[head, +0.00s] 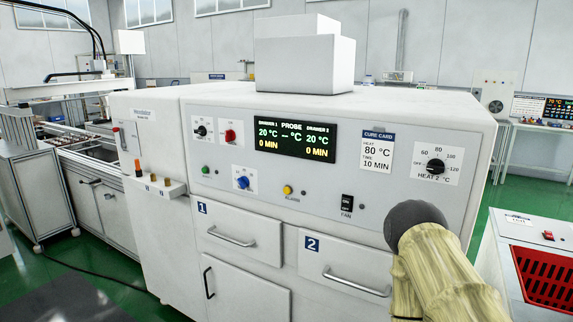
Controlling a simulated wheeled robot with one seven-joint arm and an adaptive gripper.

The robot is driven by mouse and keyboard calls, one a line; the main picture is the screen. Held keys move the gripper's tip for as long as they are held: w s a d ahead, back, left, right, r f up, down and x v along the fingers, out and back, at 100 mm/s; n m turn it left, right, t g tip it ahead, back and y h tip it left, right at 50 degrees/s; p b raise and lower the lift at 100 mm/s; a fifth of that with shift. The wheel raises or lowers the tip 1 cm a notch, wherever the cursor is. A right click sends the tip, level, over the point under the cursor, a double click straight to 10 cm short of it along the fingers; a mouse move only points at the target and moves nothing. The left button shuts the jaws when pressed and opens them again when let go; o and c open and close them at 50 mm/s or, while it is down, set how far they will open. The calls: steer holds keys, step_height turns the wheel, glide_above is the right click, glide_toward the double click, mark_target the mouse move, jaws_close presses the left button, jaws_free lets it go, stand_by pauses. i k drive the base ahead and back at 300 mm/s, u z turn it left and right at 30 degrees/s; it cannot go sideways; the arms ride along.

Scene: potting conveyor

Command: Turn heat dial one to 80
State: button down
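The white oven cabinet (350,205) fills the middle of the head view. On its panel, a small black dial (202,130) sits on a white scale plate at the upper left. It resembles the heat 2 dial, but its label and pointer setting are too small to read. The display (295,141) shows 20 °C and 0 MIN for both drawers. The cure card (377,152) reads heat 80 °C, time 10 min. The larger black heat 2 dial (436,166) is at the right. My arm, in a pale sleeve, shows at the lower right; my gripper is not visible.
A red dial (231,134) sits close right of the small black dial, with a blue dial (242,181) below. A ledge (158,187) with small posts juts out at the left. Drawer handles (231,237) protrude below the panel. A red-grated unit (541,275) stands at right.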

mark_target(202, 130)
steer(key=u, duration=0.25)
steer(key=k, duration=0.4)
steer(key=u, duration=1.1)
steer(key=i, duration=1.25)
steer(key=z, duration=0.6)
